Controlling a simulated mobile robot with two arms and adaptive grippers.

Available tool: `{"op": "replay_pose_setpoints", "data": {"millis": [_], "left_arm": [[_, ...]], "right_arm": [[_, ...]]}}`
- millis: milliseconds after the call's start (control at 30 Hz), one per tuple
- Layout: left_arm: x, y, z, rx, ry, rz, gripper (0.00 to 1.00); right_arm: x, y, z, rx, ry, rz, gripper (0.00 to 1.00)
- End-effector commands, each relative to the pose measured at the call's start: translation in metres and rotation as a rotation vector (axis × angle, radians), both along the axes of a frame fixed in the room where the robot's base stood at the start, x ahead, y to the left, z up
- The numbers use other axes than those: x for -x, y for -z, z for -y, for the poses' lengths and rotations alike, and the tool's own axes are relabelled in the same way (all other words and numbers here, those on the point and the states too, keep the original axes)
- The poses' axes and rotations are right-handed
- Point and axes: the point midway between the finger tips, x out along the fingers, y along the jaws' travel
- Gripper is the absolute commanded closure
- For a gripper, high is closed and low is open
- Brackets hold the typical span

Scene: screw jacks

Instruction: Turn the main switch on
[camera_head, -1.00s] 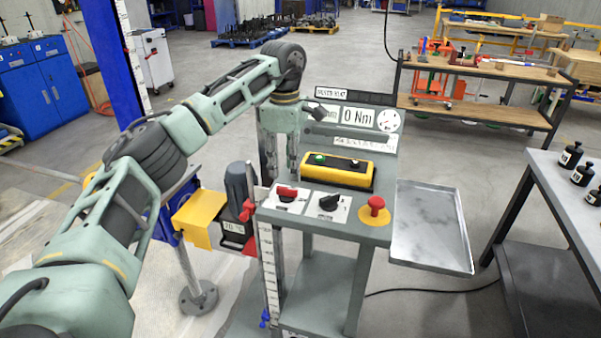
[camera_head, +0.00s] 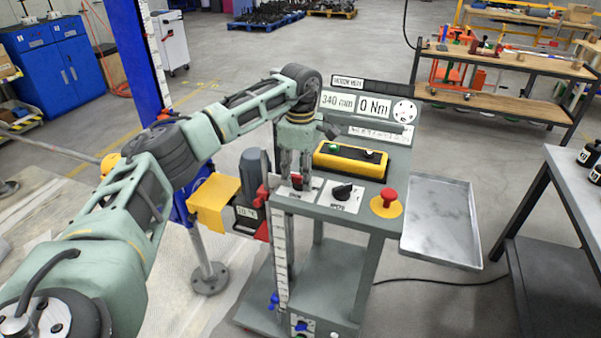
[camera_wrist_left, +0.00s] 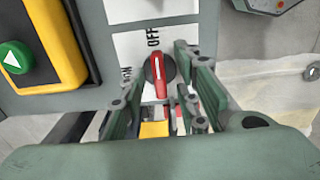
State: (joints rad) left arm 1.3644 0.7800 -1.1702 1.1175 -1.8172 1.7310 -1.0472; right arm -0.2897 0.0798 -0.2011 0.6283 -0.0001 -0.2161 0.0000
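The main switch is a red rotary handle on a dark round base, on a white plate. In the left wrist view the red handle (camera_wrist_left: 158,75) has a white line and points toward the word OFF. A partly hidden label is at its left. In the head view the switch (camera_head: 297,181) is mostly hidden behind the fingers. My left gripper (camera_head: 295,182) points down over the switch plate. In the left wrist view the left gripper (camera_wrist_left: 158,100) is open, with the handle between its spread fingers. Contact cannot be told. My right gripper is not in view.
The panel (camera_head: 325,203) also carries a black rotary switch (camera_head: 342,191), a red emergency button (camera_head: 388,198) and a yellow box with a green button (camera_head: 350,160). Displays (camera_head: 358,105) stand behind. A metal tray (camera_head: 440,220) is at the right.

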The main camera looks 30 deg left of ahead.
Motion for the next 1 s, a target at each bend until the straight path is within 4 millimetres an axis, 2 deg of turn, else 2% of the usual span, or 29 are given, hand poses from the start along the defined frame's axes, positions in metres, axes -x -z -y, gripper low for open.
{"op": "replay_pose_setpoints", "data": {"millis": [33,367,733,1000], "left_arm": [[0.0,0.0,0.0,0.0,0.0,0.0,0.72],[0.0,0.0,0.0,0.0,0.0,-0.001,1.0],[0.0,-0.001,0.0,0.001,-0.013,0.0,1.0],[-0.001,-0.002,0.0,0.001,-0.126,0.0,1.0]], "right_arm": [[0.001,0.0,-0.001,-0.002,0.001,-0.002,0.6],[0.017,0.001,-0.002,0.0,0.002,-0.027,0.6],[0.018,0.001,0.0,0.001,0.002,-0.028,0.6],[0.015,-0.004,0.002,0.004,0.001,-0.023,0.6]]}}
